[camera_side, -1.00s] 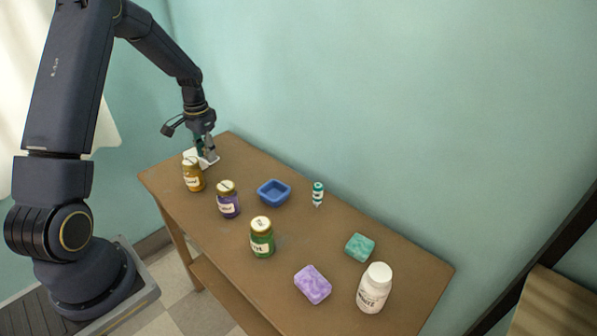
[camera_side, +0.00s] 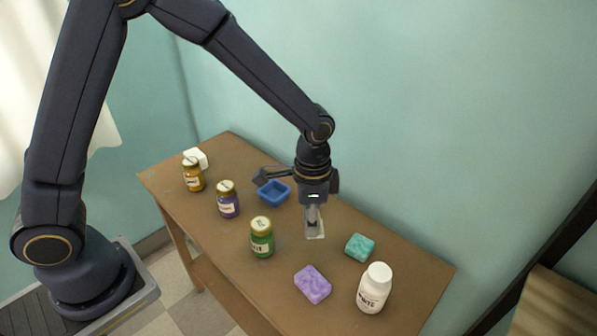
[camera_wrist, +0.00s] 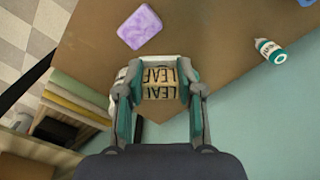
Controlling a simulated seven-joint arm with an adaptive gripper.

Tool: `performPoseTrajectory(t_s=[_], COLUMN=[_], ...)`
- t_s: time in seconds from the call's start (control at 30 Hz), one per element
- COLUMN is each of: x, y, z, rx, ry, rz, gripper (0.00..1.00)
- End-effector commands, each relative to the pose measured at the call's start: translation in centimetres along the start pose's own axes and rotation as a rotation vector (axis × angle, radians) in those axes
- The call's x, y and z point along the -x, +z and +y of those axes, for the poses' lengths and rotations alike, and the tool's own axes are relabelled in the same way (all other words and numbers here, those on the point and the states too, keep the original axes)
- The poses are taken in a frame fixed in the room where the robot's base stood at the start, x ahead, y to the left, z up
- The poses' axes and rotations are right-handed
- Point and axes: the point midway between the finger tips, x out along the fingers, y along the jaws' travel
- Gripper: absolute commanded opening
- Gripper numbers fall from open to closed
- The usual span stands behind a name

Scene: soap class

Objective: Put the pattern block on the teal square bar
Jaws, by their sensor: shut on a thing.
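The pattern block (camera_wrist: 160,78), pale wood with dark lettering reading LEAF, is between the fingers of my gripper (camera_wrist: 160,98) in the wrist view. In the side view the block (camera_side: 314,230) shows pale at the fingertips, and my gripper (camera_side: 314,218) is shut on it. The teal square bar (camera_side: 360,247) lies flat on the table, to the right of and a little lower than my gripper in the side view. The block and the bar are apart there. I cannot make out the bar in the wrist view. The block's height above the table is hard to tell.
A purple bar (camera_side: 312,284) and an upright white bottle (camera_side: 374,288) stand near the teal bar. A dropper bottle (camera_wrist: 271,51) shows in the wrist view.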

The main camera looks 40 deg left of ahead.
Motion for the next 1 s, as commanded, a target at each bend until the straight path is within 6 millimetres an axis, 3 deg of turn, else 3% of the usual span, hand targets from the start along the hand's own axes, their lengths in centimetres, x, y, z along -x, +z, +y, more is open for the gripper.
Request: performPoseTrajectory(t_s=[0.13, 0.37, 0.53, 0.7, 0.87, 1.0], x=[-0.9, -3.7, -6.9, -8.9, -9.7, -11.7], y=[-2.0, -7.5, -10.3, -12.0, -12.6, -12.7], z=[-0.2, -3.0, -4.4, -5.2, -5.5, -5.6], rx=[-0.017, -0.016, -0.015, -0.015, -0.015, -0.015], ry=[0.0, 0.0, 0.001, 0.0, 0.0, 0.001], rz=[0.001, 0.001, -0.001, 0.0, 0.001, -0.002], gripper=[0.04, 0.04, 0.04, 0.04, 0.04, 0.04])
